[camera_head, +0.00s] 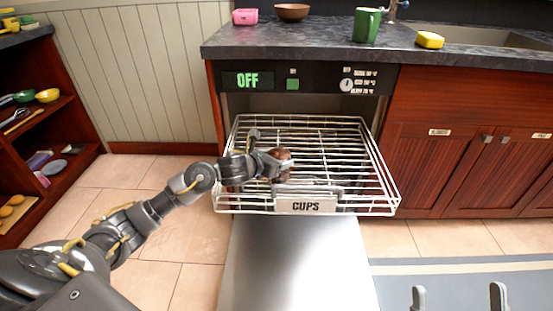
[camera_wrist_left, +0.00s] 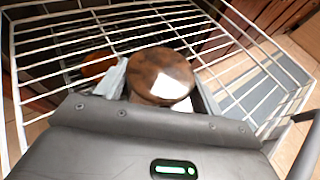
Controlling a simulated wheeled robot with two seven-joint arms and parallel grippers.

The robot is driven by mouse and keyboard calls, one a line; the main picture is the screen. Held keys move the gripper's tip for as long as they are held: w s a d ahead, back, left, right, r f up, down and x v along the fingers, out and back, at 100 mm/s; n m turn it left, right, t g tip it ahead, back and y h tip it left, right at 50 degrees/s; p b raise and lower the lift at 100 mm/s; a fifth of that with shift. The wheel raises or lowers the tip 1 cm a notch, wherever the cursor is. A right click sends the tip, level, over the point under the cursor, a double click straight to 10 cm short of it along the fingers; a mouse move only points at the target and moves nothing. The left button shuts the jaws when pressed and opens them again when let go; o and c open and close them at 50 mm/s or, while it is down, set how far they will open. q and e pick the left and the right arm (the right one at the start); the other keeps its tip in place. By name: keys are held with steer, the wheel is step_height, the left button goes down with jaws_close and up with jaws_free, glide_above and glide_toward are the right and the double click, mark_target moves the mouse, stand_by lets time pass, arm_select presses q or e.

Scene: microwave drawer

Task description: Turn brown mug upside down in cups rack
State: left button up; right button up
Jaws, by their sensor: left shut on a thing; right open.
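My left gripper is shut on the mug. In the left wrist view, the mug (camera_wrist_left: 160,72) shows a round, smooth brown face with a bright glare, between the fingers. This looks like a closed base facing up, with no opening visible. I cannot tell whether the mug touches the rack wires. My right gripper (camera_head: 458,297) is open and empty at the bottom right, with only its fingertips in view.
The rack is pulled out above an open metal door (camera_head: 297,262). A label reading CUPS (camera_head: 306,206) is on its front. A green mug (camera_head: 367,25), yellow sponge (camera_head: 430,40), pink item (camera_head: 245,16) and brown bowl (camera_head: 292,12) stand on the counter. The rack's right side is empty.

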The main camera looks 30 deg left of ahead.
arm_select(q)
steer(key=o, duration=1.4)
steer(key=shift+c, duration=0.2)
steer(key=shift+s+a+r, duration=0.1)
steer(key=shift+s+r, duration=0.15)
steer(key=shift+s, duration=0.15)
steer(key=p+v, duration=0.2)
steer(key=v, duration=0.8)
arm_select(e)
steer(key=f+g, duration=0.1)
steer(key=a+g, duration=0.1)
steer(key=a+f+g, duration=0.1)
steer(key=shift+w+a+f+n+g+h, duration=0.2)
steer(key=shift+w+f+n+g+h, duration=0.1)
steer(key=shift+w+f+n, duration=0.1)
arm_select(q)
steer(key=shift+f, duration=0.15)
